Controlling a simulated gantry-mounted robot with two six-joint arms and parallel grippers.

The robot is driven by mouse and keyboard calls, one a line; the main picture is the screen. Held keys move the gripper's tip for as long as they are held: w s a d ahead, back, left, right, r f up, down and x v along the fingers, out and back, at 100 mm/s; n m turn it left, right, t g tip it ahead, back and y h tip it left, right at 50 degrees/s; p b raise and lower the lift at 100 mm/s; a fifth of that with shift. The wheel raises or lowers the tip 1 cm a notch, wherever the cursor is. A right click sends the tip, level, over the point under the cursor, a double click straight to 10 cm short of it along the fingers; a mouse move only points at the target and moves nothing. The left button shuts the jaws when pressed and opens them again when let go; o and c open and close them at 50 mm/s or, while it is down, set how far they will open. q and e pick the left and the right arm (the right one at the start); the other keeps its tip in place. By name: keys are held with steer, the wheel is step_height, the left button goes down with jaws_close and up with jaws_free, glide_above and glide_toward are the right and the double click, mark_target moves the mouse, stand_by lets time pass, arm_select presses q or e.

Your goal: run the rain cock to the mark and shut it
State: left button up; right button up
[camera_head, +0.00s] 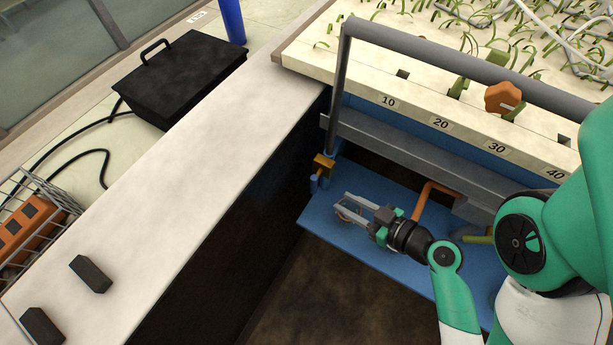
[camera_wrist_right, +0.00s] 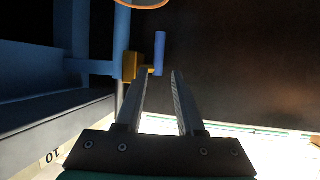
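A small brass-yellow cock (camera_head: 323,166) with a blue handle (camera_head: 314,184) sits at the lower end of the grey upright pipe, by the corner of the blue frame. In the right wrist view the yellow body (camera_wrist_right: 129,66) and the upright blue handle (camera_wrist_right: 160,53) show just beyond the fingertips. My right gripper (camera_head: 346,207) is open and empty over the blue shelf, to the right of and below the cock in the head view. In the wrist view its fingers (camera_wrist_right: 157,80) stand apart, with the handle seen between their tips. My left gripper is out of view.
A numbered ledge (camera_head: 470,130) carries marks 10 to 40, with an orange knob (camera_head: 503,97) behind it. The grey pipe (camera_head: 440,55) spans above. An orange bent pipe (camera_head: 425,198) stands near my right gripper. A pale wall top (camera_head: 200,170) lies left.

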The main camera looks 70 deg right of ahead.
mark_target(314, 184)
steer(key=shift+x, duration=0.9)
steer(key=x, duration=1)
steer(key=shift+w+d, duration=0.15)
steer(key=shift+d, duration=0.05)
jaws_close()
steer(key=shift+r, duration=0.1)
stand_by(0.4)
